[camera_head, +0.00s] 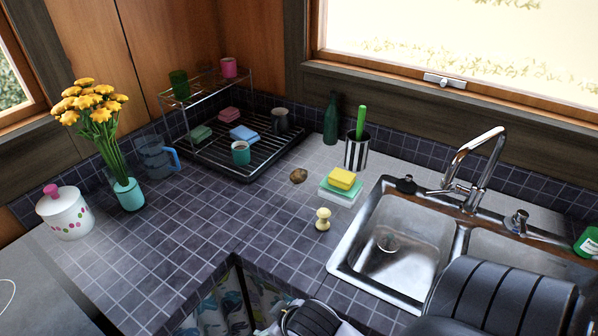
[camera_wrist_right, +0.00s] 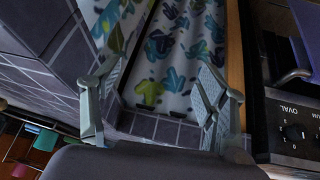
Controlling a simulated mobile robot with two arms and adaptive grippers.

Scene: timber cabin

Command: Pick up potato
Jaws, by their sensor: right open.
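A small brown potato (camera_head: 299,176) lies on the dark tiled counter (camera_head: 215,205), left of the sponge stack and in front of the striped cup. In the right wrist view, my right gripper (camera_wrist_right: 158,100) is open, with its two grey fingers spread apart and nothing between them. It faces a leaf-patterned curtain (camera_wrist_right: 175,55) and a tiled edge; the potato is not in that view. In the head view, parts of my arm show at the bottom, but no fingertips are clear. My left gripper is not in view.
A yellow sponge (camera_head: 341,179) on a green one, a pale yellow knobbed item (camera_head: 323,219) and a striped cup (camera_head: 356,151) surround the potato. The sink (camera_head: 400,240) is right, the dish rack (camera_head: 243,172) behind left.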

